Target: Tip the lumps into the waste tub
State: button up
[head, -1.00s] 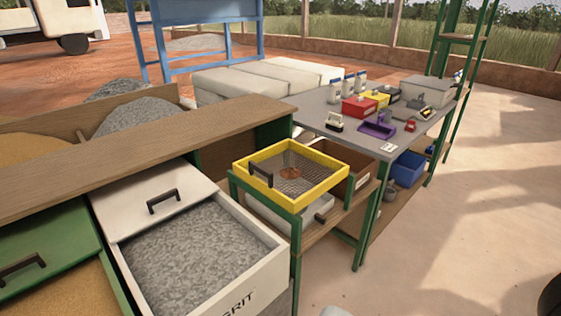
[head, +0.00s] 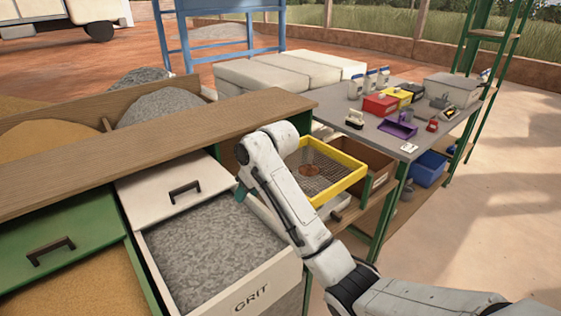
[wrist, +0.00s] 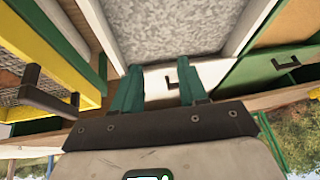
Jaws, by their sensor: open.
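A yellow-framed sieve (head: 344,189) with a wire mesh rests on a green stand, partly hidden by my arm. A few brown lumps (head: 311,170) lie on its mesh. In the wrist view the sieve's yellow rim (wrist: 62,52) and dark handle (wrist: 45,98) are at the left. My gripper (head: 241,190) is over the back of the grit drawer, left of the sieve. Its teal fingers (wrist: 160,90) are apart with nothing between them. A brown box (head: 379,163) stands just right of the sieve, and a blue bin (head: 428,167) is under the grey table; I cannot tell which is the waste tub.
The open grit drawer (head: 210,250) lies below my gripper, with a green-fronted sand bin (head: 60,235) at its left. A wooden shelf (head: 150,140) runs behind. The grey table (head: 400,125) at right holds small boxes, bottles and a purple tray (head: 397,130). Floor at right is clear.

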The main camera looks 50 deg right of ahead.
jog(key=s+d+r+m+g+h, duration=0.1)
jog(key=d+r, duration=0.4)
jog(key=d, duration=0.3)
jog(key=s+d+r+h, duration=0.1)
jog(key=d+r, duration=0.4)
jog(key=d, duration=0.3)
jog(key=x, duration=1.1)
jog(key=shift+f, duration=0.1)
jog(key=shift+c, duration=0.4)
grip_shut()
